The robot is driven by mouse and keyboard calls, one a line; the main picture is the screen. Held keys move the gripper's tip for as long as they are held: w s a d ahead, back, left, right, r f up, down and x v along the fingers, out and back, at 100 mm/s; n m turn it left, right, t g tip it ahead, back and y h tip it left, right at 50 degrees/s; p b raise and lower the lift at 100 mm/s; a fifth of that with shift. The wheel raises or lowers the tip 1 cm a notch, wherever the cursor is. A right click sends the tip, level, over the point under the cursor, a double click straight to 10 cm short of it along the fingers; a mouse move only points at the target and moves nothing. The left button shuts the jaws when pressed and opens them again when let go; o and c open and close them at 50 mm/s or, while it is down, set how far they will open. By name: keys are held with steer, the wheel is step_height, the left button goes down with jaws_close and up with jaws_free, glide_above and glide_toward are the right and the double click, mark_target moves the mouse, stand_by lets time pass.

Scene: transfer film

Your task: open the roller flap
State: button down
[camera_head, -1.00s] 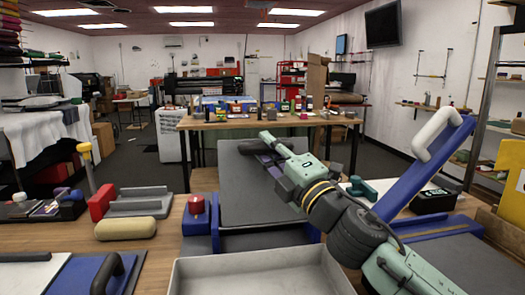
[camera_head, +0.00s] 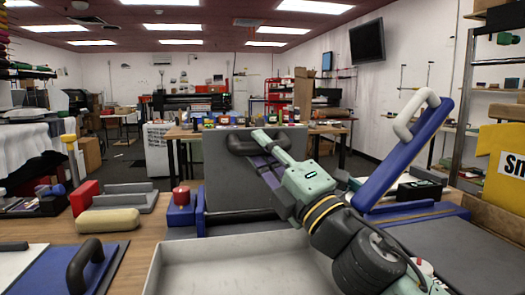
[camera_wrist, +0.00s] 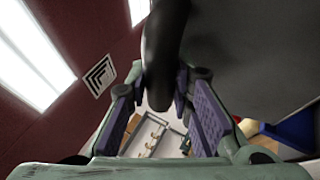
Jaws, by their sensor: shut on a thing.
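The roller flap (camera_head: 228,185) is a grey panel standing steeply raised, close to upright, on a blue machine base (camera_head: 184,216) at the middle of the head view. Its dark bar handle (camera_head: 240,144) is near the top edge. My gripper (camera_head: 258,158) is shut on this handle, its purple fingers partly hidden behind my own arm. In the wrist view the dark handle (camera_wrist: 164,45) runs between the two fingers of my gripper (camera_wrist: 160,98), and the grey flap (camera_wrist: 255,55) fills the upper right.
A red knob (camera_head: 181,195) sits on the blue base. A light grey tray (camera_head: 225,268) lies in front. Another blue flap with a white handle (camera_head: 410,155) stands raised at the right. A blue plate with a black handle (camera_head: 85,268) and a beige roll (camera_head: 108,220) are at left.

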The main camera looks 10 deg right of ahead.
stand_by(0.3)
steer(key=c, duration=1.7)
jaws_free()
steer(key=v, duration=0.7)
steer(key=shift+s+d+f, duration=0.1)
steer(key=shift+s+f, duration=0.05)
steer(key=shift+s, duration=0.05)
